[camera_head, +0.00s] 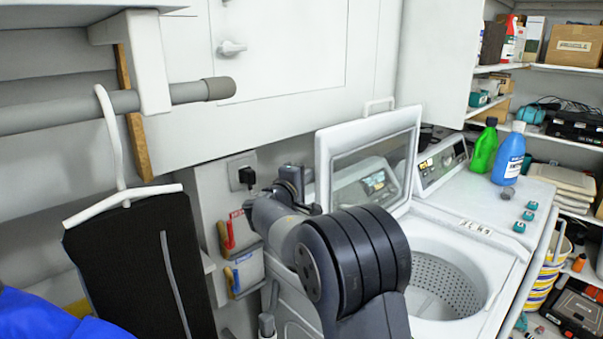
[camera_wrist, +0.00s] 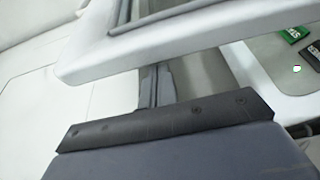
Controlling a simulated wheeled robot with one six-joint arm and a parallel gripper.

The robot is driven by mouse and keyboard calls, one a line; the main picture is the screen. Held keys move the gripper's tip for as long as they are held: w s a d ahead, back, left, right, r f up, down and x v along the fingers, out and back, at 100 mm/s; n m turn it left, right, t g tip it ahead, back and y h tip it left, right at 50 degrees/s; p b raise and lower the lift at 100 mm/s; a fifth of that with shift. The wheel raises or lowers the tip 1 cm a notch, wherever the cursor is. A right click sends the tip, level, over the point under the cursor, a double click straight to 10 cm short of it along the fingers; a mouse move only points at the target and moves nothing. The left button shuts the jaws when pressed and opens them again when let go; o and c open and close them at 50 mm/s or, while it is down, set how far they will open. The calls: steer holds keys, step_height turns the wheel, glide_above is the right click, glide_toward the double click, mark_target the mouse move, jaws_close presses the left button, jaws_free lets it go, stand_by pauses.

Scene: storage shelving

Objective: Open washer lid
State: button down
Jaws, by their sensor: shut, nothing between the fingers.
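The white washer (camera_head: 455,270) stands at the right, with its perforated drum (camera_head: 445,285) exposed in the top opening. Its lid (camera_head: 325,150), a white frame around a clear pane, stands raised and tilted back at the left of the opening. The lid's white edge also crosses the upper part of the wrist view (camera_wrist: 160,55). My gripper (camera_wrist: 155,85) is shut and empty, with its fingertips close at the lid's edge. I cannot tell whether they touch it.
A green bottle (camera_head: 483,147) and a blue bottle (camera_head: 509,155) stand on a white top beside the control panel (camera_head: 441,162). A dark garment (camera_head: 140,260) hangs at the left from a rail (camera_head: 190,92). Stocked shelves (camera_head: 560,70) line the right.

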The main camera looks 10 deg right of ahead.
steer(key=shift+s, duration=0.1)
stand_by(0.3)
steer(key=shift+m, duration=0.8)
steer(key=s+d+b, duration=0.1)
steer(key=b, duration=0.2)
steer(key=s+b, duration=0.1)
steer(key=b, duration=0.2)
steer(key=s+d+b, duration=0.1)
steer(key=b, duration=0.2)
steer(key=shift+s+d+f+b, duration=0.25)
steer(key=shift+s+d+b, duration=0.05)
steer(key=shift+s+d, duration=0.1)
steer(key=shift+s+d+r+t+b, duration=0.3)
steer(key=shift+s+b, duration=0.15)
steer(key=shift+b, duration=0.15)
steer(key=shift+a, duration=0.1)
steer(key=b, duration=0.3)
glide_toward(323, 183)
steer(key=s, duration=0.1)
steer(key=s+a+r, duration=0.1)
steer(key=s, duration=0.1)
steer(key=shift+s+a+r, duration=0.2)
steer(key=shift+s+a, duration=0.05)
steer(key=shift+s, duration=0.05)
steer(key=shift+w+d, duration=0.1)
